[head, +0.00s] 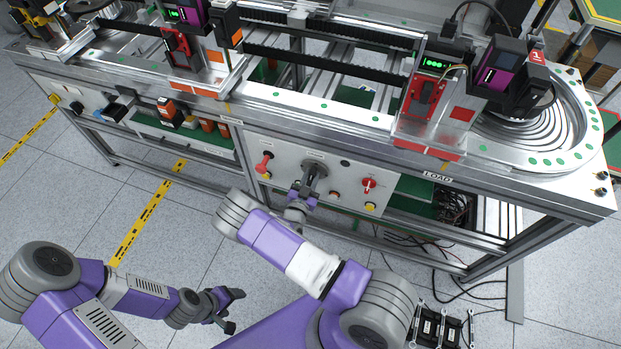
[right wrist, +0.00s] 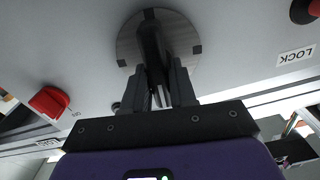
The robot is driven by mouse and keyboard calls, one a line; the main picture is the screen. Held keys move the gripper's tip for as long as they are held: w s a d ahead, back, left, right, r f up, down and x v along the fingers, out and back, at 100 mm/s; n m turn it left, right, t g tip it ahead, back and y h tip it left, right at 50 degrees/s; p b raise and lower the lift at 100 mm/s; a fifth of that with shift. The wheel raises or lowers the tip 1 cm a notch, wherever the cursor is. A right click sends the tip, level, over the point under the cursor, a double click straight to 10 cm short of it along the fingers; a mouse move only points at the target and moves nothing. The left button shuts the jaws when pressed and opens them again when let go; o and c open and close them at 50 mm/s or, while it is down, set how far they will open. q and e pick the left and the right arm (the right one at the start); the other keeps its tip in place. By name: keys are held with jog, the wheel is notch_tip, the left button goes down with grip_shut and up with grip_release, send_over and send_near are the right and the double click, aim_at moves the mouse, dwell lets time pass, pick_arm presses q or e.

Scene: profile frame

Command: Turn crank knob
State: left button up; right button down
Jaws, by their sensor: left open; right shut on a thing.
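The crank knob (head: 315,167) is a round grey disc with a dark bar handle, mounted on the light front panel. In the right wrist view the disc (right wrist: 184,36) is close, and its black bar handle (right wrist: 150,42) runs down between the fingers. My right gripper (right wrist: 159,84) is shut on this handle; in the head view it (head: 306,188) reaches up to the panel from below. The fingers and the wrist hide the lower part of the handle. My left gripper (head: 233,309) is open and empty, low over the floor, away from the panel.
The panel also has a red lever (head: 264,162) at left and a red switch (head: 368,185) at right. In the right wrist view a red knob (right wrist: 48,102) and an inverted LOCK label (right wrist: 296,56) show. The conveyor bench (head: 350,115) stands above. The floor (head: 80,190) is clear at left.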

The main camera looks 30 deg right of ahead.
jog(key=m, duration=0.1)
jog(key=m+b, duration=0.1)
jog(key=m, duration=0.2)
jog(key=shift+s+d+f+m+b, duration=0.15)
jog(key=shift+f+m+b, duration=0.15)
jog(key=shift+b, duration=0.1)
jog(key=m+b, duration=0.1)
jog(key=m, duration=0.2)
jog(key=shift+s+m+b, duration=0.1)
jog(key=shift+m+b, duration=0.25)
jog(key=shift+m, duration=0.05)
jog(key=m+b, duration=0.1)
jog(key=m, duration=0.1)
jog(key=m+b, duration=0.1)
jog(key=m, duration=0.1)
jog(key=shift+d+f+b, duration=0.1)
jog(key=shift+f+b, duration=0.15)
jog(key=shift+b, duration=0.05)
jog(key=shift+s+m+b, duration=0.1)
jog(key=shift+m+b, duration=0.9)
jog(key=shift+m, duration=0.7)
jog(key=c, duration=1)
grip_release()
